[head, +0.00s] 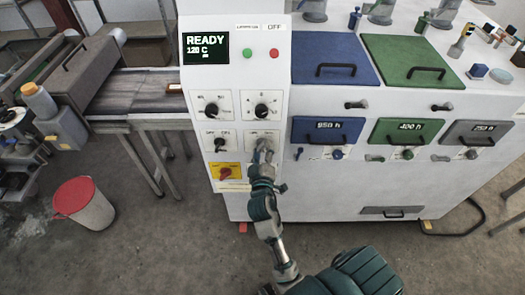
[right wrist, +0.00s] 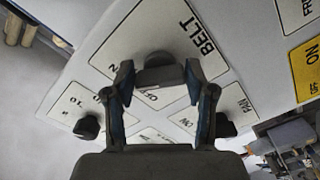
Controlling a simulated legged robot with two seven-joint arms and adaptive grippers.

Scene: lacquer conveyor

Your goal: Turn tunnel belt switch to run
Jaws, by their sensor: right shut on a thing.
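The tunnel belt switch is the lower-right knob on the white control panel. In the right wrist view its plate (right wrist: 140,35) reads BELT, and the knob (right wrist: 158,73) sits between my finger tips. My right gripper (head: 263,150) reaches up to that switch from below in the head view and covers most of it. In the right wrist view the right gripper (right wrist: 160,78) is shut on the knob, with one finger on each side. OFF shows near the fingers; which mark the knob points to cannot be told. My left gripper is not in view.
The panel display (head: 205,48) reads READY, 120 C. A fan switch (head: 219,145) is left of the belt switch, with two dials above. A red-handled switch (head: 226,172) on yellow sits below left. A red-lidded bin (head: 84,204) stands on the floor at left.

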